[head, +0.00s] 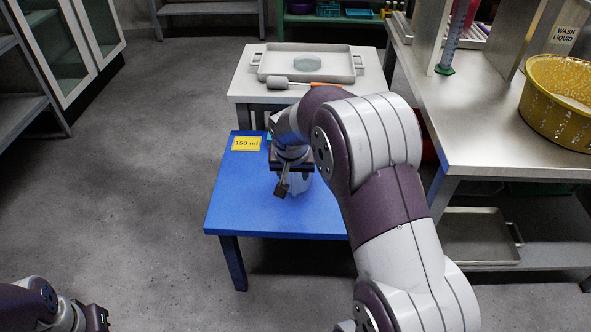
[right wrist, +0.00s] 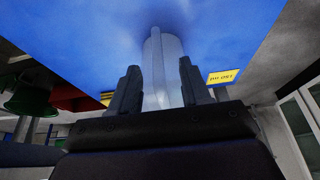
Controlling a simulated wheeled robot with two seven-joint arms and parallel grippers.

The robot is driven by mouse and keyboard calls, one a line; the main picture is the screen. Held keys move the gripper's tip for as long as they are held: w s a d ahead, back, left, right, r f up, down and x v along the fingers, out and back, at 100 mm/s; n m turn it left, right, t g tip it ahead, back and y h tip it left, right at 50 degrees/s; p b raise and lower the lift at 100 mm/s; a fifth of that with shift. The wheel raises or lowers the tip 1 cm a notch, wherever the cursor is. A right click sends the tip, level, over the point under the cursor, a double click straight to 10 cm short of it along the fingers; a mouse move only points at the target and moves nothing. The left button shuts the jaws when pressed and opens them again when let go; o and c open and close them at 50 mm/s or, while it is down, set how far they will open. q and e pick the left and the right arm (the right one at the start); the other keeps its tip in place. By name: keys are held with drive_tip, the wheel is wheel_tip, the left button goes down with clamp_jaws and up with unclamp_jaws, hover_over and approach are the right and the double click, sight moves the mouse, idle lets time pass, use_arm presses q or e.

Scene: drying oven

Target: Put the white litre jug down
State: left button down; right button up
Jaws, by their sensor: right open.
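The white litre jug (head: 301,184) stands on the blue table (head: 235,200), mostly hidden behind my right gripper (head: 283,186) in the head view. In the right wrist view the jug (right wrist: 170,62) shows as a pale, see-through body with a lighter upright strip, between the two fingers of my right gripper (right wrist: 158,72). Those fingers are open, one on each side, with a gap to the jug visible at least on the right. My left gripper (head: 97,317) is at the bottom left corner, away from the table; its fingers are not clear.
A yellow "150 ml" label (head: 247,143) lies on the blue table's far left corner. Behind it, a pale table (head: 245,88) carries a tray (head: 347,64) with a round dish, and an orange-handled tool. A steel bench (head: 470,125) with a yellow basin (head: 556,110) stands right.

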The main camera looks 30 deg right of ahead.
sight(294, 179)
drive_tip(key=b+x, duration=0.1)
drive_tip(key=x, duration=0.1)
drive_tip(key=b+x, duration=0.1)
drive_tip(key=x, duration=0.1)
drive_tip(key=shift+s+f, duration=0.15)
drive_tip(key=shift+f, duration=0.25)
drive_tip(key=shift+r, duration=0.15)
clamp_jaws()
drive_tip(key=shift+r, duration=0.1)
